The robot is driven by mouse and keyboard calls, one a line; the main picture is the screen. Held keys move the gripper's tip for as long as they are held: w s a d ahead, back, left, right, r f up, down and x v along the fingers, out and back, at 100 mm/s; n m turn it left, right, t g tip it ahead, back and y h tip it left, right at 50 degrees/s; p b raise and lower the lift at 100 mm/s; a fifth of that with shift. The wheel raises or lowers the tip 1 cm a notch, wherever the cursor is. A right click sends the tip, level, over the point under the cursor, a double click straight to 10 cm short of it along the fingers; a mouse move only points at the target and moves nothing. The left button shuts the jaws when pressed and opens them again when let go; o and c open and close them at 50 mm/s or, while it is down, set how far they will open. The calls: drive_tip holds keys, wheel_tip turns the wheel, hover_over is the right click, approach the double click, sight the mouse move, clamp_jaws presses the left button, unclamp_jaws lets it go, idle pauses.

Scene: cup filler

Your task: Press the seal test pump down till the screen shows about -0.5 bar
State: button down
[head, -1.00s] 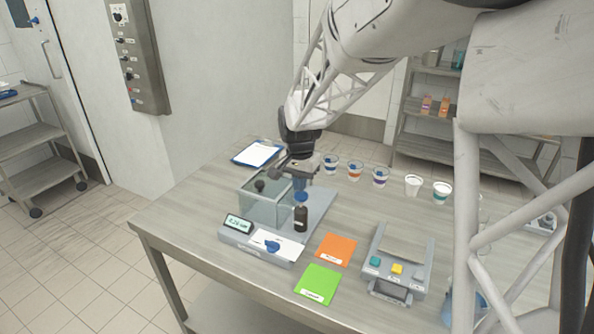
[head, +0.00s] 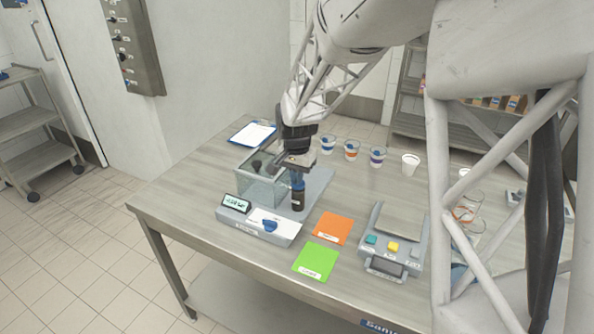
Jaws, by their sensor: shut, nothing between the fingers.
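The seal test station stands near the table's left end, with a clear chamber (head: 262,186), a black pump (head: 298,201) and a small tilted screen (head: 236,203). The digits on the screen are too small to read surely. A blue knob (head: 270,226) sits on the white front panel. My gripper (head: 297,182) is shut and points down right above the pump. Its tips seem to touch or nearly touch the pump's top; I cannot tell which. The dark wrist hides part of the chamber.
An orange card (head: 332,229) and a green card (head: 317,261) lie right of the station. A grey device with coloured buttons (head: 393,240) stands further right. Several cups (head: 377,156) line the back. A clipboard (head: 253,133) lies behind the chamber.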

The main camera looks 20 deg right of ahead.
idle(0.4)
wheel_tip(320, 180, up, 14)
idle(0.7)
idle(1.8)
wheel_tip(320, 180, up, 3)
drive_tip(key=shift+d+r, duration=0.1)
drive_tip(key=shift+r, duration=0.1)
drive_tip(key=shift+f, duration=0.2)
idle(0.3)
wheel_tip(320, 180, down, 14)
drive_tip(key=shift+r, duration=0.2)
idle(0.6)
